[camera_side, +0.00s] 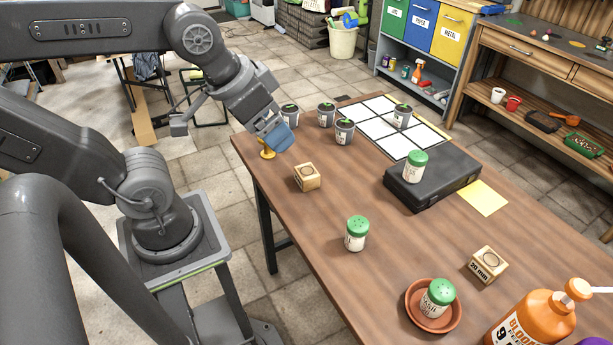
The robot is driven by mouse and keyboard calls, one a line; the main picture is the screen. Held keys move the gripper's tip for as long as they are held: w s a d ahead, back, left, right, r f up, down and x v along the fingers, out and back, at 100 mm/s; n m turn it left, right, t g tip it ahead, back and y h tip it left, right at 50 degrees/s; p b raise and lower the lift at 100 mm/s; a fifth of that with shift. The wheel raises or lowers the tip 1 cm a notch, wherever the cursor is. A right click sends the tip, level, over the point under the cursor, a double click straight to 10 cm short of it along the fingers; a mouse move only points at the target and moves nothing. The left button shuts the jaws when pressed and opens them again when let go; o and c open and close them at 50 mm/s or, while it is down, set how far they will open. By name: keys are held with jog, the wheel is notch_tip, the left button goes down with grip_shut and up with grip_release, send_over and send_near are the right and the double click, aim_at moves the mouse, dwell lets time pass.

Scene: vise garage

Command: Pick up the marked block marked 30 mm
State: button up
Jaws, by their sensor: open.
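Two light wooden blocks with a dark ring on top are on the brown table. The nearer block (488,265) is at the right, and its label looks like "20 mm". The other block (307,177) is near the table's left edge; the print on its side is too small to read. My gripper (273,139), with blue fingers, is at the table's far left corner, above and left of that second block and apart from it. It is open, and I see nothing held in it. A small brass-coloured object (267,152) is just below the fingers.
Several small seedling pots (344,131) stand behind the block, by a white-squared mat (377,129). A black case (433,177) carries a green-lidded shaker (415,166). Another shaker (356,233) stands mid-table, and one sits in a terracotta saucer (409,310). An orange bottle (532,316) is front right.

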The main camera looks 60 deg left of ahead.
jog(key=m+g+y, duration=0.4)
jog(key=m+g, duration=0.1)
jog(key=m, duration=1.4)
send_over(307, 171)
jog(key=d, duration=0.4)
notch_tip(307, 171, down, 15)
jog(key=shift+y, duration=0.3)
jog(key=x, duration=0.8)
jog(key=shift+s+d+f, duration=0.15)
jog(key=shift+s+f, duration=0.1)
jog(key=shift+f, duration=0.05)
jog(key=shift+d+x, duration=0.2)
jog(key=shift+x, duration=1.15)
jog(key=shift+d+x, duration=0.2)
jog(key=shift+x, duration=1.15)
jog(key=shift+f, duration=0.2)
jog(key=shift+s, duration=0.1)
jog(key=c, duration=1.1)
jog(key=shift+r, duration=0.1)
